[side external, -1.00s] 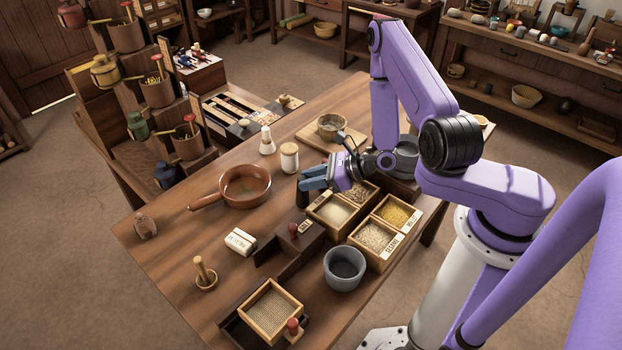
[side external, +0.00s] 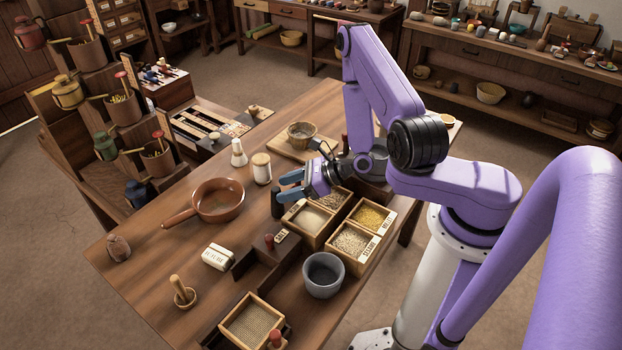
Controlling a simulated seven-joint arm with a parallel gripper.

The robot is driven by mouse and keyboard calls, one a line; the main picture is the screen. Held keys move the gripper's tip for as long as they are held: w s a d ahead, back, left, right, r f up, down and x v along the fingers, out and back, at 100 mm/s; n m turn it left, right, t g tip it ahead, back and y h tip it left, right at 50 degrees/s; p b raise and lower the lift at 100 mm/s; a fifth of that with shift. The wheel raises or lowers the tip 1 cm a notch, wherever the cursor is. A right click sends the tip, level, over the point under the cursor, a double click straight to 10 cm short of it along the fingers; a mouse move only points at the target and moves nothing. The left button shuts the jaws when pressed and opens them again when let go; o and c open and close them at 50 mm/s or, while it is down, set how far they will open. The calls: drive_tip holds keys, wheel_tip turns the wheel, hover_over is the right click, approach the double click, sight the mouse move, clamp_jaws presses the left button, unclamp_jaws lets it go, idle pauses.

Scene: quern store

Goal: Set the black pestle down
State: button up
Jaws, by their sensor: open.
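The black pestle (side external: 276,205) appears to stand upright on the wooden table, just left of the seed boxes. My gripper (side external: 284,187), with blue-grey fingers, is open right beside the pestle's top. The fingers point left and partly overlap the pestle in the picture; I cannot tell whether they touch it.
Wooden boxes of grain (side external: 349,241) lie right of the pestle, with a grey mortar (side external: 323,274) in front. A brown pan (side external: 219,201), a lidded jar (side external: 261,168) and a white labelled block (side external: 219,257) stand to the left. Bare table lies between pan and pestle.

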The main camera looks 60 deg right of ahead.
drive_tip(key=v, duration=1)
drive_tip(key=shift+s+r, duration=0.2)
drive_tip(key=shift+s, duration=0.1)
drive_tip(key=s+a+r+n+g+y, duration=0.35)
drive_tip(key=a+r+n+g, duration=0.45)
drive_tip(key=n+g, duration=0.75)
drive_tip(key=s+r+n+t+h, duration=0.2)
drive_tip(key=s+r+n+h, duration=0.3)
drive_tip(key=n, duration=0.8)
drive_tip(key=s+r+n+t+h, duration=0.3)
drive_tip(key=s+n, duration=0.5)
drive_tip(key=n, duration=0.5)
drive_tip(key=shift+s+r+h, duration=0.2)
drive_tip(key=shift+r+h, duration=0.7)
drive_tip(key=shift+h, duration=0.25)
